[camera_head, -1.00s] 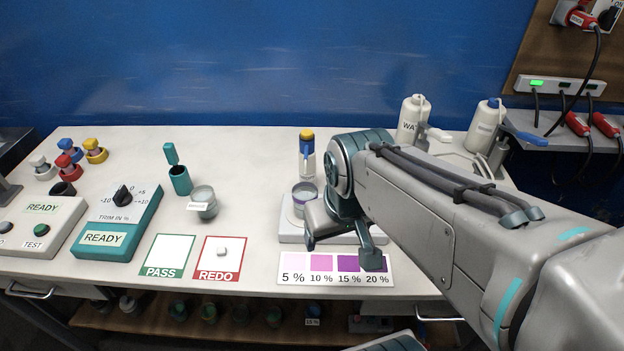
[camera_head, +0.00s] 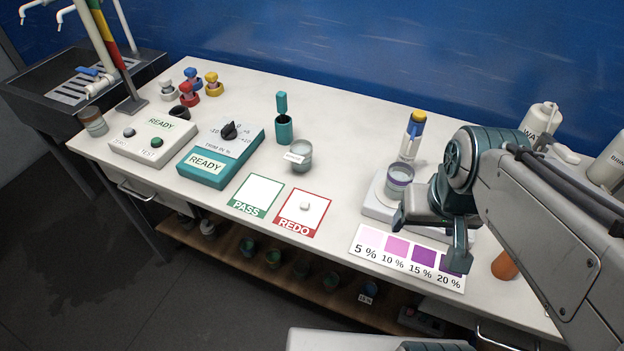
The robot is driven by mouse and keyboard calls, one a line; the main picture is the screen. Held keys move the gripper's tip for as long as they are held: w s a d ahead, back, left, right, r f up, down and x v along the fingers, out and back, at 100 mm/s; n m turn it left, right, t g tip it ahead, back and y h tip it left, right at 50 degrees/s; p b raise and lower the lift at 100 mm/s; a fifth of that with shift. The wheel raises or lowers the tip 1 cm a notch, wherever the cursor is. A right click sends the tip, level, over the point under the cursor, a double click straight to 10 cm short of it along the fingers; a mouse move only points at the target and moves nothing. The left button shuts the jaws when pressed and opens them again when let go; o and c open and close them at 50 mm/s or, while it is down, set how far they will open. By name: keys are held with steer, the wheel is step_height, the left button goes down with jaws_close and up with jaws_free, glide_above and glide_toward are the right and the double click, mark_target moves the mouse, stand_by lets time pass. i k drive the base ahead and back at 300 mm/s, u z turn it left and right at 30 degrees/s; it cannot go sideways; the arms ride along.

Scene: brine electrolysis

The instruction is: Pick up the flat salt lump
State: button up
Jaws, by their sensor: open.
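A small whitish lump (camera_head: 305,206), which looks like the salt lump, lies on the white field of the red-edged REDO card (camera_head: 287,222). It is too small to tell how flat it is. My gripper (camera_head: 432,232) is open over the right part of the bench, by the colour chart, well to the right of the lump. I see nothing between its fingers. A grey jar with a white label (camera_head: 302,158) stands behind the REDO card; the label is too small to read.
The green-edged PASS card (camera_head: 246,209) lies left of REDO. A teal READY trim box (camera_head: 205,172) and a white READY test box (camera_head: 152,140) stand further left. A cup (camera_head: 399,178) stands on a pale base beside my gripper. The bench front between the cards and colour chart (camera_head: 398,247) is clear.

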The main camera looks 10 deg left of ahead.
mark_target(304, 205)
steer(key=k, duration=0.5)
steer(key=u, duration=2.05)
steer(key=i, duration=1.8)
steer(key=z, duration=3.25)
